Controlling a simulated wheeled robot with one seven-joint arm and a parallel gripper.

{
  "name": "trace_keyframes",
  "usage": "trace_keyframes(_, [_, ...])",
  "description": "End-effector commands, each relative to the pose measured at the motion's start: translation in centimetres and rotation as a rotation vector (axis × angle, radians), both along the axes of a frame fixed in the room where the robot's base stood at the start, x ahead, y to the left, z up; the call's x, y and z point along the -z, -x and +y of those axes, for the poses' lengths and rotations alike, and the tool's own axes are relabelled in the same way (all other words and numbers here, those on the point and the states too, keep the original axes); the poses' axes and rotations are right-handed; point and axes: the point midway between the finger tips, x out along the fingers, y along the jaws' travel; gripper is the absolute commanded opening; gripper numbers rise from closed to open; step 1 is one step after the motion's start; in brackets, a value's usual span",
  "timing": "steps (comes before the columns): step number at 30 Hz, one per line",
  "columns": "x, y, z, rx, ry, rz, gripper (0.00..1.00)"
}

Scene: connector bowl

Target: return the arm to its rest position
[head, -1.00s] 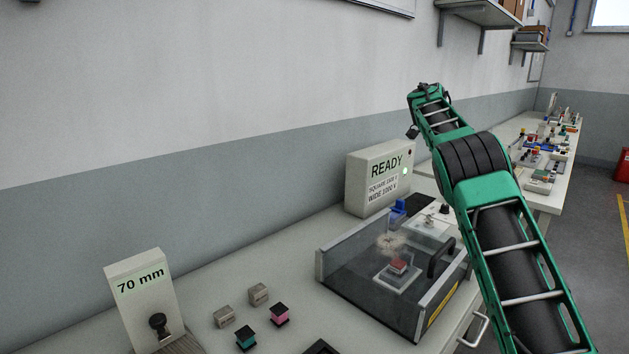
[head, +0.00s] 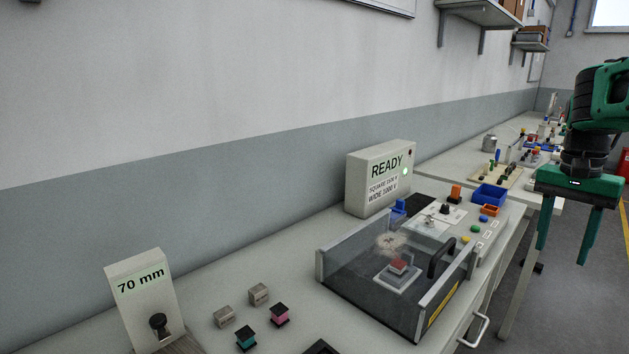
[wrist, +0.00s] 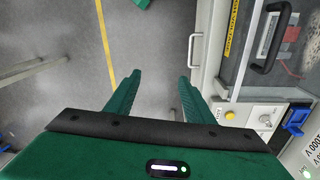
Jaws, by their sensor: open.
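My green gripper (head: 579,232) is at the right of the head view, pointing down with its two fingers apart and nothing between them. It hangs beyond the bench's front edge, over the floor. In the wrist view, the gripper (wrist: 158,82) is open and empty, with grey floor below. The upper part of my arm is cut off by the right edge of the head view.
A bench (head: 270,335) carries a clear-walled box (head: 350,270) with a black handle, a READY unit (head: 372,180), a 70 mm display (head: 143,290), small blocks and spools. A blue bin (head: 489,195) sits near the bench's right end. Floor is open at right.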

Motion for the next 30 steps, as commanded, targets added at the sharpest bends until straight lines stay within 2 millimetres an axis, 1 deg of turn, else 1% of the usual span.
trace_keyframes(1, [0.6,2.3,0.6,-0.032,-0.013,-0.004,0.48])
trace_keyframes(5, [2.8,7.6,2.6,-0.132,-0.038,-0.009,0.48])
trace_keyframes(6, [3.6,9.2,3.3,-0.164,-0.045,-0.012,0.48])
trace_keyframes(8, [4.9,11.6,4.4,-0.212,-0.054,-0.015,0.48])
trace_keyframes(9, [5.7,13.1,5.1,-0.244,-0.060,-0.017,0.48])
trace_keyframes(12, [7.8,16.4,6.7,-0.314,-0.070,-0.021,0.48])
trace_keyframes(15, [9.5,18.9,8.1,-0.370,-0.076,-0.025,0.48])
trace_keyframes(18, [10.6,20.4,8.9,-0.405,-0.080,-0.028,0.48])
trace_keyframes(21, [11.2,21.1,9.3,-0.422,-0.082,-0.028,0.48])
trace_keyframes(30, [11.2,21.2,9.4,-0.425,-0.082,-0.028,0.48])
